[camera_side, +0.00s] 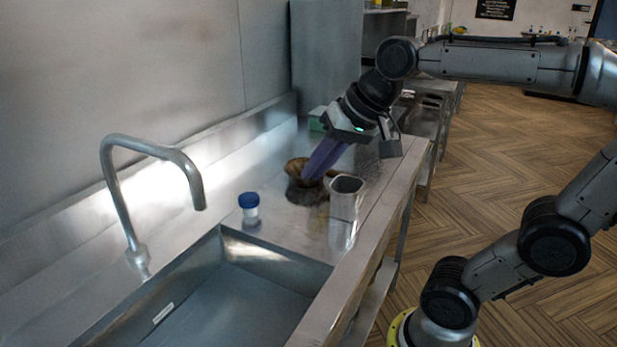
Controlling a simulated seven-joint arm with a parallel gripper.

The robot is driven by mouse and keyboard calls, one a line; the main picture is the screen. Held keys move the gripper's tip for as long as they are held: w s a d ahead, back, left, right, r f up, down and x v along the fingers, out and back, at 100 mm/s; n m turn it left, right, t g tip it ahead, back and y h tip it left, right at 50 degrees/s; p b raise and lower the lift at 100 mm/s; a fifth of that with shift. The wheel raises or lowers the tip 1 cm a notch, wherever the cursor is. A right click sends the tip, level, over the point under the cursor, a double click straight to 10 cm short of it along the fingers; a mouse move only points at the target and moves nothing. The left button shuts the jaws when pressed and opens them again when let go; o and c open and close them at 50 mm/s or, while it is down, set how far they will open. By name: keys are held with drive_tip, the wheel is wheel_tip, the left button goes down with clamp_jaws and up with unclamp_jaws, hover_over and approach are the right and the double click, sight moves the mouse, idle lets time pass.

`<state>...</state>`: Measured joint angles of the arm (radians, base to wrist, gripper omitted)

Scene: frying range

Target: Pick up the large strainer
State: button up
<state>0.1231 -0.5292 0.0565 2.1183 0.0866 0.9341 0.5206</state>
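My gripper (318,166) points down and to the left over the metal counter. A long purple part extends from it to the mouth of a brown pot-like vessel (298,184); I cannot tell whether this part is my fingers or something held. A speckled grey, mesh-like patch (367,163) shows just right of the gripper and may be the large strainer. Its outline is unclear and I see no handle. A metal cylindrical container (345,205) stands in front of the vessel, to the right. The finger gap is not visible.
A small white jar with a blue lid (249,206) stands left of the vessel. A sink (240,290) and a curved tap (150,150) lie in front and to the left. A green item (317,119) is behind, near the wall. The counter's right edge drops to the floor.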

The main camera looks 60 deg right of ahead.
drive_tip(key=w+d+m+g, duration=0.1)
drive_tip(key=w+d+m, duration=0.7)
drive_tip(key=w+d, duration=0.55)
drive_tip(key=w+d+f+m+h, duration=0.1)
drive_tip(key=w+d+f+m, duration=0.2)
drive_tip(key=d, duration=0.7)
drive_tip(key=s+d+f+m+g, duration=0.2)
drive_tip(key=s+d+f, duration=0.3)
drive_tip(key=d+f, duration=0.45)
drive_tip(key=x, duration=1.3)
drive_tip(key=shift+w+d+r, duration=0.2)
drive_tip(key=shift+w+d, duration=0.05)
drive_tip(key=shift+w, duration=0.15)
clamp_jaws()
drive_tip(key=shift+r, duration=0.15)
